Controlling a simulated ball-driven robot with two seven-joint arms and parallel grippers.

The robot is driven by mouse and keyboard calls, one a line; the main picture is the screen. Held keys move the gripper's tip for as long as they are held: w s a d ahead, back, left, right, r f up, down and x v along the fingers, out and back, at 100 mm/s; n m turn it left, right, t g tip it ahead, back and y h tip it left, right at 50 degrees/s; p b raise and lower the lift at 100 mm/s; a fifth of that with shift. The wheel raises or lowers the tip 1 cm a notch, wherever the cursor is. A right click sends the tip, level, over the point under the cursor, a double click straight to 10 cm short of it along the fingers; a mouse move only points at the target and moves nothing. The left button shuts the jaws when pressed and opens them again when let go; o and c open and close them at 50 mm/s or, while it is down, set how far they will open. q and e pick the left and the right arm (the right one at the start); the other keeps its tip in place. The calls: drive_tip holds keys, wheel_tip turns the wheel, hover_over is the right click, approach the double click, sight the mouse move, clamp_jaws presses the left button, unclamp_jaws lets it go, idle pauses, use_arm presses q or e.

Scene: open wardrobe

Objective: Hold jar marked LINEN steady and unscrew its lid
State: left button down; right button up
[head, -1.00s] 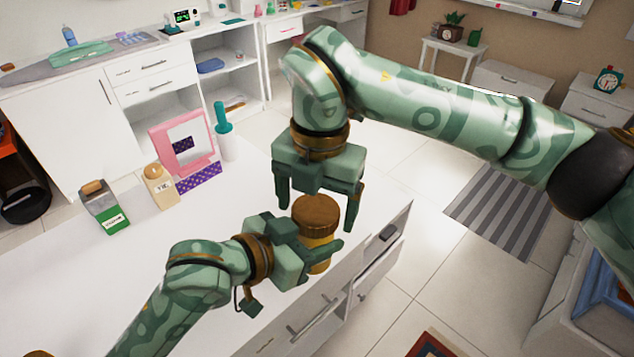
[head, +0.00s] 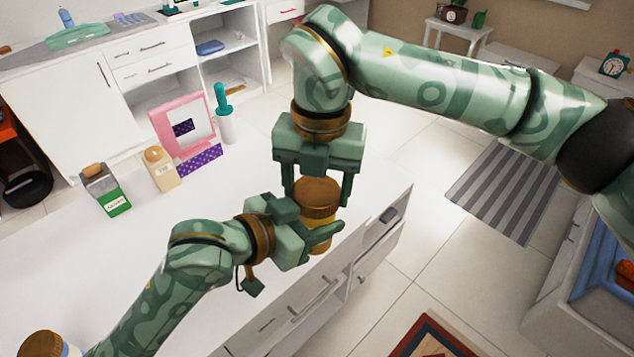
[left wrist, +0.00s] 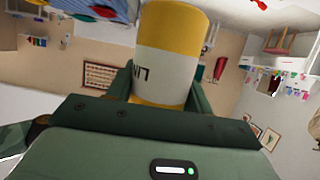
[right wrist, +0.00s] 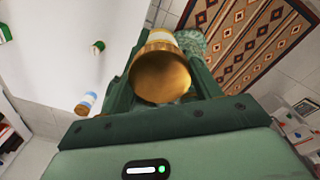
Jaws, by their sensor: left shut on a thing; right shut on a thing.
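The jar (head: 318,226) is yellow-orange and upright over the white top's right edge in the head view. In the left wrist view the jar (left wrist: 168,60) shows a white label, of which only part of the lettering, "LIN", can be read. My left gripper (head: 318,240) is shut around the jar's body from the left. The brown ridged lid (head: 316,192) is on the jar. My right gripper (head: 318,190) points down and is shut on the lid, one finger on each side. The lid also fills the jaws in the right wrist view (right wrist: 160,77).
A green-labelled container (head: 105,190), a beige jar (head: 160,168), a pink frame (head: 184,125) and a white bottle with teal top (head: 225,115) stand further back on the white top. Another brown-lidded jar (head: 42,345) is at the lower left. Drawers (head: 310,308) sit below the right edge.

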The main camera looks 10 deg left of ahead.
drive_tip(key=shift+r, duration=0.2)
idle(0.4)
drive_tip(key=shift+r, duration=0.9)
drive_tip(key=shift+w, duration=0.1)
